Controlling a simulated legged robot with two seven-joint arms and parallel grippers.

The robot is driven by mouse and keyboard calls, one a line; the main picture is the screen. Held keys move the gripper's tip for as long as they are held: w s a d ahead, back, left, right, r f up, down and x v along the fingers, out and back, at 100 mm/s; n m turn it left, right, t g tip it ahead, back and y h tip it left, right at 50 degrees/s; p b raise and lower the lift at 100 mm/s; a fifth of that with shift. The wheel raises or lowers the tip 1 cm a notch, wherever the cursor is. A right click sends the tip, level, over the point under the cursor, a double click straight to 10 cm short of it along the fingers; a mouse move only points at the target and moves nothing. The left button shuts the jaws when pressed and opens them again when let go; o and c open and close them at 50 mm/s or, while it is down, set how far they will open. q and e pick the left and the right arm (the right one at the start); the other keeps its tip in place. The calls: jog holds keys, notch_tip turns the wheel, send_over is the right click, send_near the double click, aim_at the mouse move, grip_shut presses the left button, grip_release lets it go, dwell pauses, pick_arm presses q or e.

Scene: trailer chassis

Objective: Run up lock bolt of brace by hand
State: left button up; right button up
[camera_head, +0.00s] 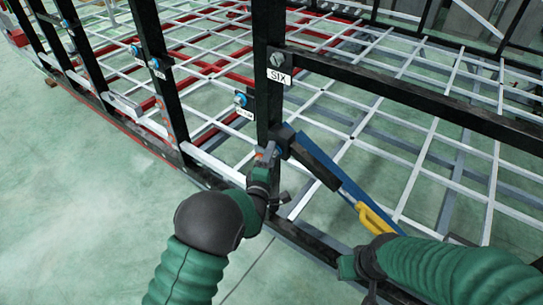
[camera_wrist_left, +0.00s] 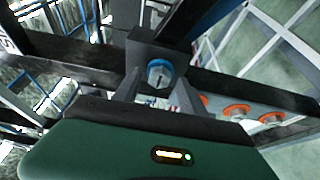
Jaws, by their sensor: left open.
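The brace (camera_head: 352,187) is a dark and blue bar. It slants down to the right from a black post to a yellow end (camera_head: 376,218) in the head view. Its lock bolt (camera_wrist_left: 159,73) shows in the left wrist view as a grey head with a blue ring on a dark block. My left gripper (camera_head: 268,157) is at the post beside the block. In the left wrist view its open fingers (camera_wrist_left: 157,92) stand on either side of the bolt; contact cannot be told. My right gripper (camera_head: 361,268) is low, near the yellow end; its jaws are unclear.
A black post (camera_head: 268,95) rises above the block, with a bolt and a "SIX" label (camera_head: 279,76). A black rail (camera_head: 420,95) runs right from it. Several orange-ringed bolts (camera_wrist_left: 236,112) line a bar in the left wrist view. Green floor (camera_head: 75,185) is open at left.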

pick_arm(q)
jog(key=shift+a, duration=0.1)
jog(key=shift+d, duration=0.5)
jog(key=c, duration=0.7)
grip_shut()
jog(key=shift+a, duration=0.15)
pick_arm(e)
jog(key=shift+d, duration=0.1)
pick_arm(q)
jog(key=shift+f, duration=0.1)
pick_arm(e)
jog(key=shift+f, duration=0.1)
